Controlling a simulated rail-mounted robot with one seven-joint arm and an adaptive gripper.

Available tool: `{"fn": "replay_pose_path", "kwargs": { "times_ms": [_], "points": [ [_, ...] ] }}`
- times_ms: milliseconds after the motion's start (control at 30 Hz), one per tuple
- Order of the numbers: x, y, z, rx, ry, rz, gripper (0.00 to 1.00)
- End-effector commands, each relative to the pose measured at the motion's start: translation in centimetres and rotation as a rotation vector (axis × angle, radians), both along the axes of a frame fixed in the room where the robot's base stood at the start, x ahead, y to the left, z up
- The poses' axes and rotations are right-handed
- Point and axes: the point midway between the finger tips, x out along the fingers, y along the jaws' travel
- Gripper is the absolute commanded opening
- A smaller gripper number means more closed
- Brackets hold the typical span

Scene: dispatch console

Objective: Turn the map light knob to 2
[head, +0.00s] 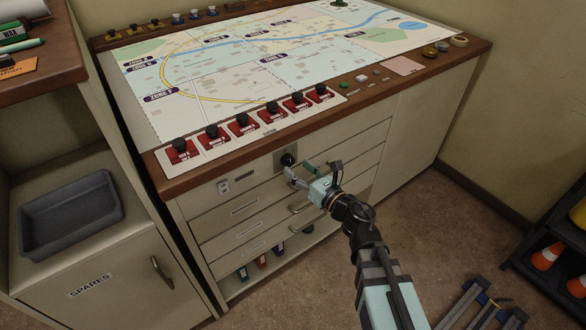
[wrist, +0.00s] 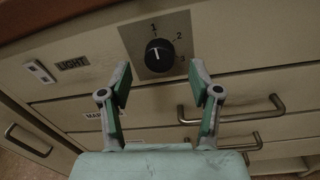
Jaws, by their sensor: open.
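The map light knob (head: 288,159) is a round black dial on a grey plate on the console's front. In the wrist view the knob (wrist: 159,54) has a white pointer line that points up, toward the 1. The numbers 1, 2 and 3 run from its top round to its right side. My gripper (wrist: 160,80) is open and empty, with its fingertips lower in the picture than the knob, one to each side. They do not appear to touch it. In the head view my gripper (head: 300,175) is just in front of the knob and beside it.
The map table (head: 245,55) with a row of red switch blocks (head: 243,126) is above. A spares cabinet (head: 90,286) stands at left.

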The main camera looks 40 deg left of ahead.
Motion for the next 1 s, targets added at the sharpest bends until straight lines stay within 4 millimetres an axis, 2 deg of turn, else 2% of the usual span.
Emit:
{"fn": "replay_pose_path", "kwargs": {
  "times_ms": [33, 200, 600, 633, 700, 767, 800, 1000],
  "points": [
    [0.4, 1.0, 0.1, 0.000, 0.000, 0.001, 0.63],
    [0.7, 2.5, 0.0, 0.000, -0.001, 0.001, 0.63],
    [0.8, 3.0, 0.0, 0.000, -0.001, 0.000, 0.63],
    [0.8, 3.0, 0.0, 0.000, -0.001, 0.000, 0.56],
    [0.8, 3.0, 0.0, 0.000, -0.001, 0.000, 0.31],
    [0.8, 3.0, 0.0, 0.000, -0.001, 0.000, 0.10],
    [0.8, 3.0, 0.0, 0.000, -0.001, 0.000, 0.03],
    [0.8, 3.0, 0.0, 0.001, 0.002, 0.000, 0.03]
  ]
}}
